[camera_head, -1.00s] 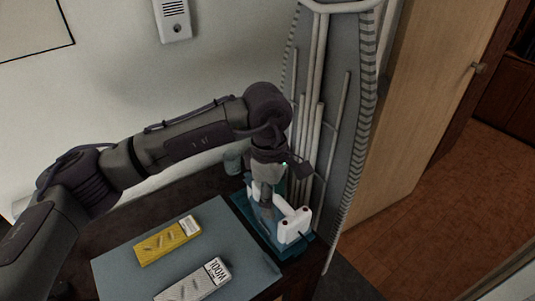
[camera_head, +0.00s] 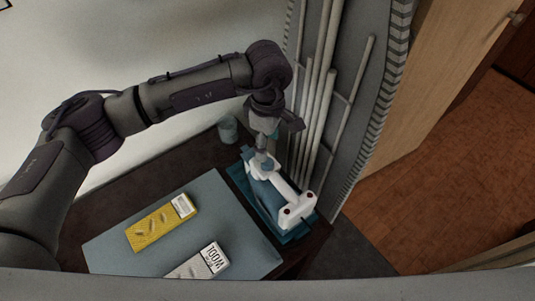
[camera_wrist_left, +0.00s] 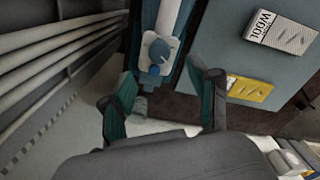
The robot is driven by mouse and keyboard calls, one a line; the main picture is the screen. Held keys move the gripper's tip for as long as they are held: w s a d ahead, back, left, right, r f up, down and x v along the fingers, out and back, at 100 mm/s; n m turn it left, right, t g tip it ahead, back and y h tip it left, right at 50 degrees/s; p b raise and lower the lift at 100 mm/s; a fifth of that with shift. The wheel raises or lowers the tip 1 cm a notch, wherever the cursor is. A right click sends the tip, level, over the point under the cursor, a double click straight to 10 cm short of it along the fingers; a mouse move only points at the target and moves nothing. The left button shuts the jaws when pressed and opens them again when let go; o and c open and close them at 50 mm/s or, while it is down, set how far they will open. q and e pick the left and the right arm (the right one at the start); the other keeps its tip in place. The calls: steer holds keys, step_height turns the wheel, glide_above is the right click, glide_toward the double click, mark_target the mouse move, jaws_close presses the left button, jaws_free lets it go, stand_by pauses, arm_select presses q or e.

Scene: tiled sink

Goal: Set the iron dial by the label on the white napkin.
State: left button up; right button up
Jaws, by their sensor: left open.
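The iron (camera_head: 283,192), white and blue-grey, lies on a teal stand (camera_head: 242,181). Its blue round dial (camera_wrist_left: 159,51) shows in the left wrist view; its setting is too small to read. A white patterned napkin (camera_head: 190,268) with a label reading "WOOL" lies left of the iron and also shows in the left wrist view (camera_wrist_left: 281,37). My left gripper (camera_head: 264,150) hangs above the far end of the iron. In the left wrist view its teal-padded fingers (camera_wrist_left: 166,98) are apart and empty, with the dial beyond them. My right gripper is not in view.
A yellow napkin (camera_head: 160,225) with a small label lies beside the white one on a blue-grey mat (camera_head: 120,252). A grey-blue cup (camera_head: 228,129) stands behind the mat.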

mark_target(268, 161)
arm_select(q)
step_height(268, 161, down, 6)
steer(key=shift+f+p, duration=0.1)
steer(key=shift+p, duration=0.5)
steer(key=shift+f, duration=0.65)
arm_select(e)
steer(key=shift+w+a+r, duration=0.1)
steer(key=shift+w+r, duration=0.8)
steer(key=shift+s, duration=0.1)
arm_select(q)
steer(key=shift+c, duration=0.7)
jaws_close()
steer(key=shift+w, duration=0.1)
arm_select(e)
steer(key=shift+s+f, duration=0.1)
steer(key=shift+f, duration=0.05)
